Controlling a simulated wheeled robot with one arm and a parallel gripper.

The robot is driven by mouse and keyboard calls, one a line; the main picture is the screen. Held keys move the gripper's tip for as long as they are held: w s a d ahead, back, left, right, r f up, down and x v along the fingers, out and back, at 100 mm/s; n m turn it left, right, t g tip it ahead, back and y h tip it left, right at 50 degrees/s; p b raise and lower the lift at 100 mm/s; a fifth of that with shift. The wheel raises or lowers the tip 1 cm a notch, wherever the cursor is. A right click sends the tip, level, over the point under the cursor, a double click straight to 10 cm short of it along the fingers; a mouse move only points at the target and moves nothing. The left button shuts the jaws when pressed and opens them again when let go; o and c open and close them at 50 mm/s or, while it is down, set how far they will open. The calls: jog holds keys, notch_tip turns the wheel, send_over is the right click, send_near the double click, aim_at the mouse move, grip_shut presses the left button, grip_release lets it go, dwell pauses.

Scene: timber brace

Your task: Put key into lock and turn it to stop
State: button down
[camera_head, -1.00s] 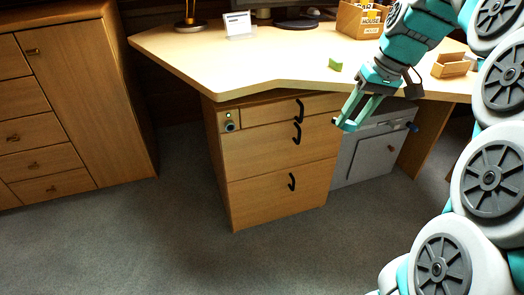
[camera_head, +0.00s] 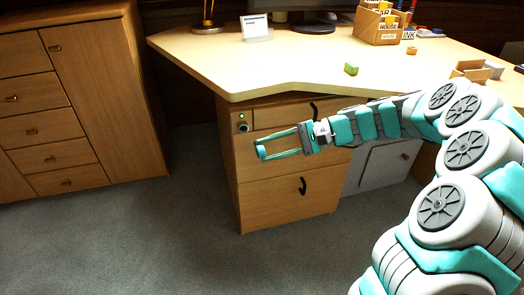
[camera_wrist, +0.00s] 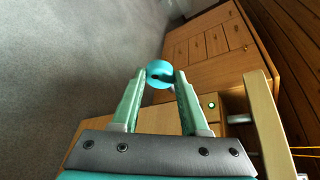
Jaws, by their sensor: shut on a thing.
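My gripper (camera_head: 260,150) is in front of the drawer cabinet (camera_head: 288,196), its fingers pointing left. In the wrist view my gripper (camera_wrist: 160,78) is shut on a round teal piece with a dark slot, which looks like the key (camera_wrist: 157,67). The lock (camera_head: 243,127) is a small round fitting at the top left of the cabinet front, below a small green light. It is above and left of the fingertips, and apart from them. The key's shaft cannot be made out.
The desk top (camera_head: 220,60) overhangs the cabinet, and its edge (camera_wrist: 264,125) runs close on the right in the wrist view. A wooden dresser (camera_head: 98,90) is at left. The floor between is clear.

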jog(key=shift+w+a+f+m+t+y, duration=0.2)
jog(key=shift+a+f+m+y, duration=0.1)
jog(key=shift+a, duration=0.25)
jog(key=shift+w+a+f+m+t+y, duration=0.1)
jog(key=shift+a+f+m+t+y, duration=0.15)
jog(key=shift+a, duration=0.25)
jog(key=shift+r+g, duration=0.1)
jog(key=shift+g, duration=0.15)
jog(key=shift+w+a+p, duration=0.25)
jog(key=shift+w+p, duration=0.15)
jog(key=shift+w, duration=0.55)
jog(key=shift+w+a+p, duration=0.3)
jog(key=shift+w+p, duration=0.15)
jog(key=shift+w, duration=0.45)
jog(key=shift+w+a+p, duration=0.25)
jog(key=shift+w+p, duration=0.15)
jog(key=shift+w, duration=0.55)
jog(key=shift+w+a+p, duration=0.15)
jog(key=shift+w+p, duration=0.1)
jog(key=shift+w, duration=0.35)
jog(key=shift+w+a+p, duration=0.15)
jog(key=shift+w+p, duration=0.1)
jog(key=shift+w, duration=0.3)
